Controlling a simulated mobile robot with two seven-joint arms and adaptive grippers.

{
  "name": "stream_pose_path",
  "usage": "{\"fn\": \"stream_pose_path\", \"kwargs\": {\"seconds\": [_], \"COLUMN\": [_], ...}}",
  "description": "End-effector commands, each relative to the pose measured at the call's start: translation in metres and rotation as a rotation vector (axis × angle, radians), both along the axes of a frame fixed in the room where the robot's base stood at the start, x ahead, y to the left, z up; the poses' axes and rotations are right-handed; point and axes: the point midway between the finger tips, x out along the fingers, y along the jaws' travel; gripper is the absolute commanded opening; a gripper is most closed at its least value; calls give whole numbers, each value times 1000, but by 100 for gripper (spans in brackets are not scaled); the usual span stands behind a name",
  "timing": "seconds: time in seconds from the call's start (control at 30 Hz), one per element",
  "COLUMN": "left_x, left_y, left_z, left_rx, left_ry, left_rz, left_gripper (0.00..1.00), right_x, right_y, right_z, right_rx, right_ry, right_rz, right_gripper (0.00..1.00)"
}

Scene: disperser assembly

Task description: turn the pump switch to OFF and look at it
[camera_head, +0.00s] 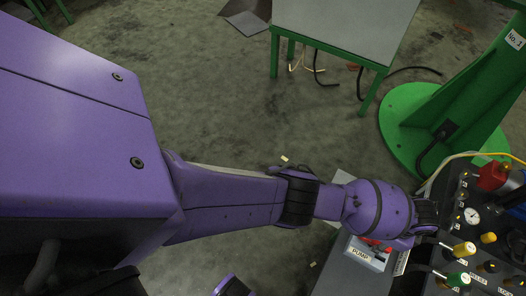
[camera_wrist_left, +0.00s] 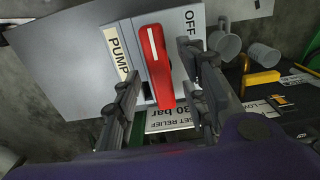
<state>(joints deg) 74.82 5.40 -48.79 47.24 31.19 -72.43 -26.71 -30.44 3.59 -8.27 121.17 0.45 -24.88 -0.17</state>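The pump switch is a red lever (camera_wrist_left: 159,66) on a pale plate (camera_wrist_left: 120,60) marked PUMP on the left and OFF at the upper right. The lever stands nearly upright in the left wrist view, tilted a little. My left gripper (camera_wrist_left: 160,75) is open, with one finger on each side of the lever. A gap shows on the left; the right finger is close, and I cannot tell if it touches. In the head view the PUMP plate (camera_head: 366,254) shows below my left wrist, which partly covers the lever.
A control panel (camera_head: 470,235) with a gauge and yellow, green and red knobs is at the right. A label reading "30 bar" (camera_wrist_left: 168,117) lies below the lever.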

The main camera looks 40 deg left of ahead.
Motion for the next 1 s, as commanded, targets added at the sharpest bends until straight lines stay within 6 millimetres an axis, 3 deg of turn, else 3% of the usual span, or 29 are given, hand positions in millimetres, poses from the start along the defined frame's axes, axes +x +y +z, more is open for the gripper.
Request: {"fn": "stream_pose_path", "kwargs": {"seconds": [0.17, 0.4, 0.6, 1.0], "left_x": [1, 0, 0, 0], "left_y": [0, 0, 0, 0], "left_z": [25, 76, 104, 114], "left_rx": [-3, -4, -1, 0], "left_ry": [-6, -3, 0, 0], "left_rz": [-2, -1, 1, 1], "left_gripper": [39, 39, 39, 39], "right_x": [-1, -1, -1, -1], "right_y": [0, 0, 0, 0], "right_z": [0, 0, 0, 0], "right_rx": [0, 0, 0, 0], "right_ry": [1, 1, 2, 2], "right_rz": [1, 2, 2, 2], "right_gripper": [40, 40, 40, 40]}}
